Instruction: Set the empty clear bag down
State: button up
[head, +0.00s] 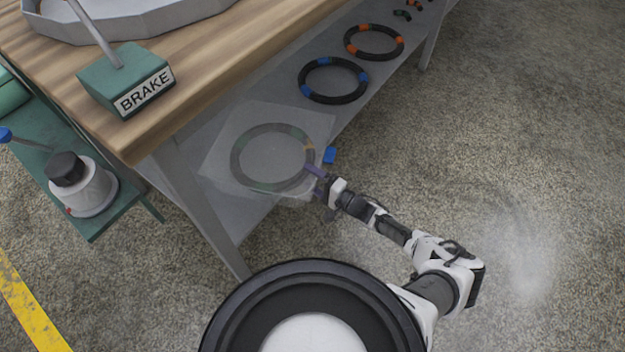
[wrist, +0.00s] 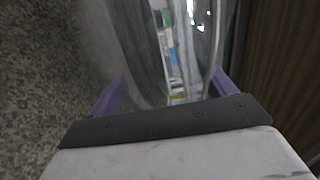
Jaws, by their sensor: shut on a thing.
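The clear bag (head: 222,150) shows in the head view as a see-through sheet over the front part of the grey lower shelf. My gripper (head: 317,181) is at the bag's right edge, its purple fingers shut on it. A dark hose ring (head: 238,160) shows through the bag; I cannot tell whether it is inside or on the shelf beneath. In the wrist view, the clear bag (wrist: 205,45) rises between the purple fingers of my gripper (wrist: 165,92), with dark curved bands showing in or behind it. Whether the bag touches the shelf is unclear.
The shelf (head: 215,215) lies under a wooden bench top (head: 60,50). A blue-marked ring (head: 333,99) and an orange-marked ring (head: 373,57) lie farther along it. A bench leg (head: 200,200) stands left of the bag. A small blue piece (head: 329,155) is beside my gripper. Open floor lies right.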

dwell(0.3)
jog(key=o, duration=0.9)
